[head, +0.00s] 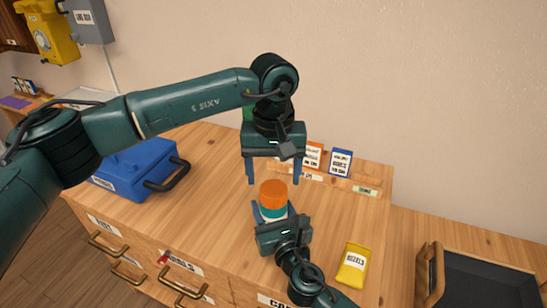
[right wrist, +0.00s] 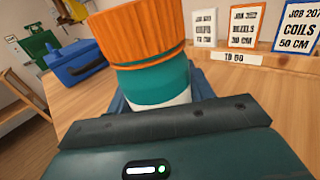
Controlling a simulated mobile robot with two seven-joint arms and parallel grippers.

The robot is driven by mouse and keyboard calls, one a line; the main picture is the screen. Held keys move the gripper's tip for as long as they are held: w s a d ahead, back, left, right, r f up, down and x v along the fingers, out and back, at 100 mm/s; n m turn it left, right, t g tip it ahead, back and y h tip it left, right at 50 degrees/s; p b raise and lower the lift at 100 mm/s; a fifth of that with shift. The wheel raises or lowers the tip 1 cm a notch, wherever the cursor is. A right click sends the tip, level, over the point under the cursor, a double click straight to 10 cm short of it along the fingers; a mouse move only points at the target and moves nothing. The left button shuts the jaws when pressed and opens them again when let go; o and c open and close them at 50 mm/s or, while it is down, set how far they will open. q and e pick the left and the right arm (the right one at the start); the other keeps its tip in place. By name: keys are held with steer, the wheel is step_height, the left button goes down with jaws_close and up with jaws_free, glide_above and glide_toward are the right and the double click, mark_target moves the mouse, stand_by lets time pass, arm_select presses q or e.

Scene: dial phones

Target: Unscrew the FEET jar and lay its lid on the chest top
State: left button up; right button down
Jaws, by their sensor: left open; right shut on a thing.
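A jar with an orange lid (head: 273,187) and a teal and white body (head: 273,211) stands upright over the chest top (head: 330,215). No FEET label shows on it. My right gripper (head: 272,216) is shut on the jar's body from the front. The right wrist view shows the orange lid (right wrist: 137,30) on the teal body (right wrist: 152,80), with my fingers on both sides lower down. My left gripper (head: 273,181) points down from above, open, its two fingers apart on either side of the lid's top. It does not appear to touch the lid.
A blue toolbox (head: 140,165) with a black handle is at the left of the chest top. Job cards (head: 340,162) stand in a wooden rack at the back. A yellow packet (head: 353,264) lies front right. Bare wood lies between the jar and the toolbox.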

mark_target(273, 188)
arm_select(q)
steer(key=shift+f, duration=2.05)
steer(key=shift+c, duration=0.2)
